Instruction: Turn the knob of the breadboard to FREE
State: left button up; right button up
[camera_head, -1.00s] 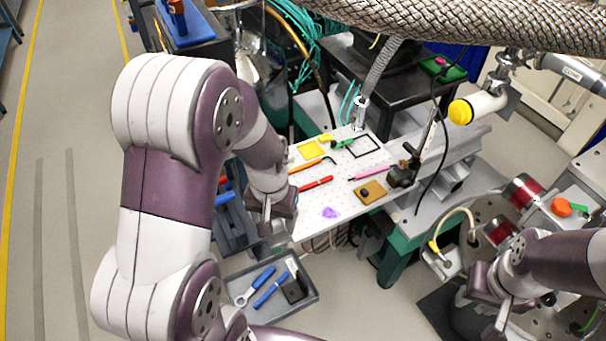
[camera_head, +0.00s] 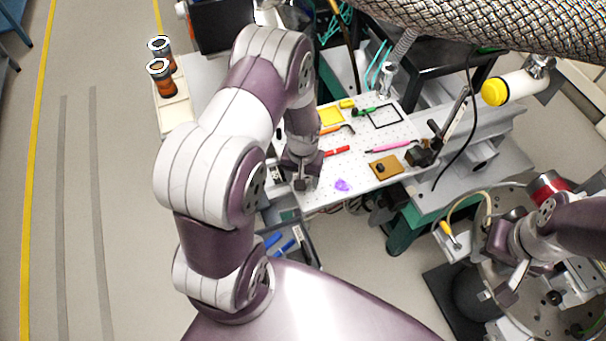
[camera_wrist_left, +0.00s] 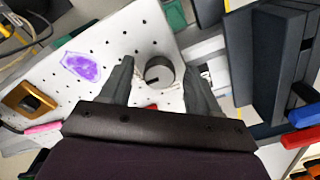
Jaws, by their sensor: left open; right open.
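The white perforated breadboard (camera_head: 358,161) lies in the middle of the head view. Its knob (camera_wrist_left: 158,71) is a grey round cap with a dark pointer mark, seen near a corner of the board in the left wrist view; in the head view my gripper hides it. My left gripper (camera_head: 302,183) is open over the board's near left corner. In the left wrist view its fingers (camera_wrist_left: 158,80) stand on either side of the knob, with gaps visible. No FREE lettering is readable. My right gripper (camera_head: 507,287) is open and empty at the lower right, away from the board.
On the board lie a purple piece (camera_head: 342,185), a brown block (camera_head: 386,168), a pink pen (camera_head: 392,147), a red marker (camera_head: 337,151) and a yellow square (camera_head: 330,116). A grey tray with blue tools (camera_head: 284,247) stands below. A yellow-capped tube (camera_head: 495,92) projects at right.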

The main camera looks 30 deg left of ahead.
pick_arm(q)
jog(key=shift+s, duration=0.1)
jog(key=shift+w, duration=0.2)
jog(key=c, duration=1)
jog(key=shift+c, duration=0.2)
jog(key=shift+n, duration=0.3)
jog(key=n, duration=0.3)
jog(key=shift+n+p, duration=0.3)
jog(key=n, duration=0.4)
jog(key=shift+n, duration=0.3)
jog(key=n, duration=0.4)
jog(key=shift+w+d+n+p, duration=0.1)
jog(key=shift+w+n+p, duration=0.05)
jog(key=shift+n+p, duration=0.15)
jog(key=shift+w+n, duration=0.1)
jog(key=shift+n, duration=2.1)
